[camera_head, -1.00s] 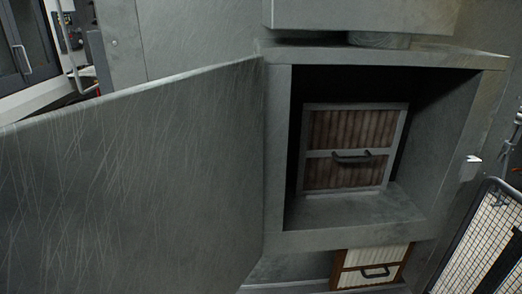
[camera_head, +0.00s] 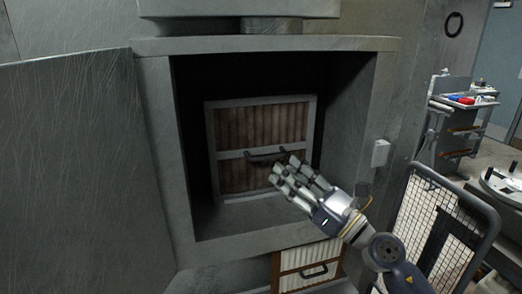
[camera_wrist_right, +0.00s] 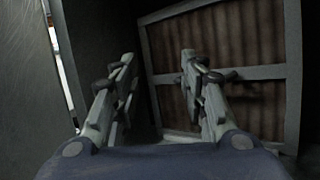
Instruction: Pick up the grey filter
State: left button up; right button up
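The grey filter (camera_head: 232,126) stands upright inside the open cabinet. It has a grey frame, brownish pleats and a dark handle on its middle bar. My right gripper (camera_head: 284,170) is in front of the filter's lower right part, near the right end of the handle. In the right wrist view the gripper (camera_wrist_right: 156,75) has its two fingers spread apart, with nothing between them. The filter (camera_wrist_right: 215,35) fills the right side of that view, behind the right finger. My left gripper is not in view.
The cabinet's frame (camera_head: 160,150) surrounds the opening, and its door (camera_head: 75,170) stands open at left. A second filter with white pleats and a brown frame (camera_head: 290,260) is below the opening. A mesh fence (camera_head: 435,225) and a tool cart (camera_head: 465,105) are at right.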

jog(key=a+r+n+g, duration=0.1)
jog(key=a+n+g, duration=0.15)
jog(key=n, duration=0.45)
jog(key=n+g+h, duration=0.1)
jog(key=n+h, duration=0.6)
jog(key=n, duration=0.3)
send_near(276, 156)
jog(key=p+x, duration=0.1)
jog(key=x, duration=0.1)
jog(key=p+x, duration=0.1)
jog(key=x, duration=0.2)
jog(key=shift+a+r, duration=0.15)
jog(key=shift+r, duration=0.05)
jog(key=p+x, duration=0.2)
jog(key=x, duration=0.1)
jog(key=shift+w+a+f, duration=0.1)
jog(key=shift+w, duration=0.05)
jog(key=shift+w+a+f+h, duration=0.25)
jog(key=shift+w+h, duration=0.05)
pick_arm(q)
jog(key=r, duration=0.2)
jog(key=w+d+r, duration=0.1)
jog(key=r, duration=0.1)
pick_arm(e)
jog(key=shift+d, duration=0.1)
